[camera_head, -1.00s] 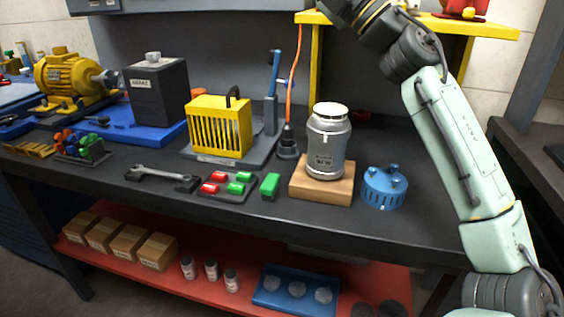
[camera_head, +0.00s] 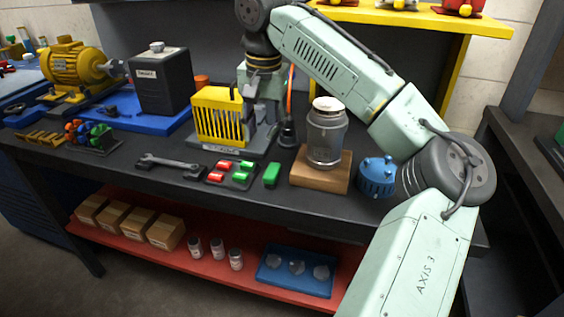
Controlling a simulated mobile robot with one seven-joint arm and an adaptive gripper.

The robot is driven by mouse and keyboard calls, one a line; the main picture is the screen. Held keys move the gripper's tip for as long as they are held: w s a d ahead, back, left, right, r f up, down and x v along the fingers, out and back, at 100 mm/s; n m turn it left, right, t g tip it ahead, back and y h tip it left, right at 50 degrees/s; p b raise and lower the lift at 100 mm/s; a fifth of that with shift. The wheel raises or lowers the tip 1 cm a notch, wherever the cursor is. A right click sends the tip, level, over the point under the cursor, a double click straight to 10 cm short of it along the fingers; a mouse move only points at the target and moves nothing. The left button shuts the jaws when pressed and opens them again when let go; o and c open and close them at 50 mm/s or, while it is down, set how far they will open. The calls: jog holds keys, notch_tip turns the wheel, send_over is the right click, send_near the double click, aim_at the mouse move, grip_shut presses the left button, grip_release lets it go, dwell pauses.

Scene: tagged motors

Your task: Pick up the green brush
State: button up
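A small green block (camera_head: 272,174), which looks like the green brush, lies loose on the dark bench, right of a dark tray (camera_head: 222,181). The tray holds red blocks and similar green blocks (camera_head: 239,177). The loose block is in full view with nothing touching it. My arm reaches over the bench to the upper left and bends down behind the yellow cage. Its end is above and behind the green block, well apart from it. My gripper's fingers cannot be made out there.
A metal canister (camera_head: 326,135) on a wooden block (camera_head: 320,175) stands right of the green block, with a blue motor part (camera_head: 376,176) beyond. The yellow cage (camera_head: 218,117) stands behind the tray. A wrench (camera_head: 168,162) lies left. The bench strip in front is clear.

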jog(key=shift+s+d+g+h, duration=0.15)
jog(key=shift+s+d+g, duration=0.15)
jog(key=shift+s, duration=0.25)
jog(key=shift+s+d+g+h, duration=0.15)
jog(key=shift+s+d+g, duration=0.1)
jog(key=shift+s, duration=0.3)
send_over(272, 170)
jog(key=f, duration=0.4)
jog(key=shift+s+a+f+p, duration=0.2)
jog(key=shift+s+f+p, duration=0.05)
jog(key=shift+f+p, duration=0.1)
jog(key=f, duration=0.2)
jog(key=f+p, duration=0.1)
jog(key=f, duration=0.2)
jog(key=shift+w+d+f+p, duration=0.15)
jog(key=shift+d+f+p, duration=0.05)
jog(key=shift+f+p, duration=0.1)
jog(key=shift+r, duration=0.1)
grip_shut()
